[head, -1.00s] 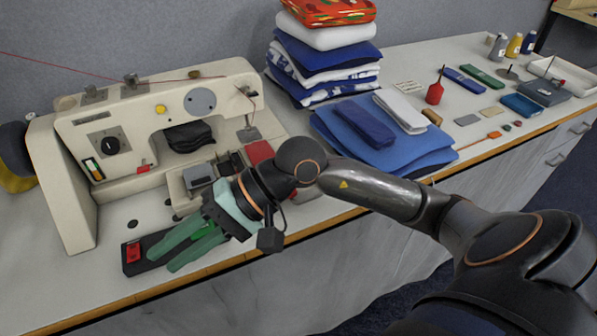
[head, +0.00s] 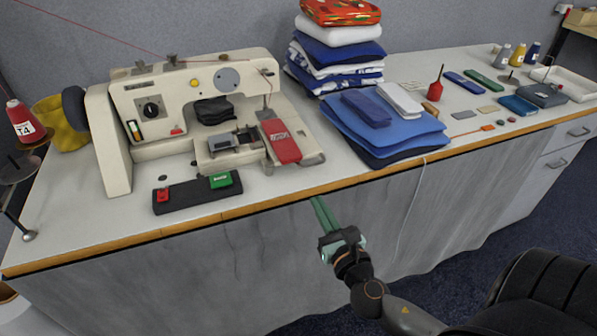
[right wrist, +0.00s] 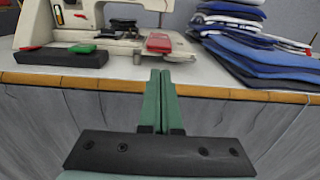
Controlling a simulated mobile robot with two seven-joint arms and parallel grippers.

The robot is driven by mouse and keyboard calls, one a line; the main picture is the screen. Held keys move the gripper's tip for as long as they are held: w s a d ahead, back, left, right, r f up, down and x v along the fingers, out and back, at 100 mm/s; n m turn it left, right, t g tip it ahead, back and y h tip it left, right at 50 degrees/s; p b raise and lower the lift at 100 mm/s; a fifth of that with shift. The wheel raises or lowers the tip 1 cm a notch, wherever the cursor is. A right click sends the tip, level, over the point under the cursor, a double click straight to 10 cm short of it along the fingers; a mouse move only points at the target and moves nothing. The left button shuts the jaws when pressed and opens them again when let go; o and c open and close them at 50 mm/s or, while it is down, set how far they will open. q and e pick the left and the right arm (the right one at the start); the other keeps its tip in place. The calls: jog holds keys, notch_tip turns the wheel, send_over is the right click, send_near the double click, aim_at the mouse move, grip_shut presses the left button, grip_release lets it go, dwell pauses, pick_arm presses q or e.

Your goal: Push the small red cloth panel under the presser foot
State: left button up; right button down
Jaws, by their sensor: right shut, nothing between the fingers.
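The small red cloth panel (head: 282,146) has a white printed mark and lies on the right end of the sewing machine's bed. It also shows in the right wrist view (right wrist: 158,43). Its far end is close to the presser foot (head: 265,113); I cannot tell whether it is beneath it. The cream sewing machine (head: 125,100) stands at the table's left. My right gripper (head: 314,200) is shut and empty, in front of the table edge and apart from the panel. Its green fingers also show in the right wrist view (right wrist: 161,73). My left gripper is out of view.
A black switch box (head: 197,198) with red and green buttons lies before the machine. Folded blue cloths (head: 385,130) and a cloth stack (head: 335,58) stand to the right. The wooden table edge (head: 235,211) runs between my gripper and the bed.

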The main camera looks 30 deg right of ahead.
aim_at(293, 159)
jog(key=x, duration=1.2)
jog(key=shift+w+r+p, duration=0.1)
jog(key=shift+w+p, duration=0.2)
jog(key=shift+p, duration=0.05)
jog(key=shift+w, duration=0.5)
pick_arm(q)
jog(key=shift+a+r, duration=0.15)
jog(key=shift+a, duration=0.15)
pick_arm(e)
jog(key=shift+w+d, duration=0.1)
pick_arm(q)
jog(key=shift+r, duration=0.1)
pick_arm(e)
jog(key=shift+w+d, duration=0.1)
jog(key=shift+w, duration=0.3)
jog(key=x, duration=0.5)
jog(key=shift+w, duration=0.1)
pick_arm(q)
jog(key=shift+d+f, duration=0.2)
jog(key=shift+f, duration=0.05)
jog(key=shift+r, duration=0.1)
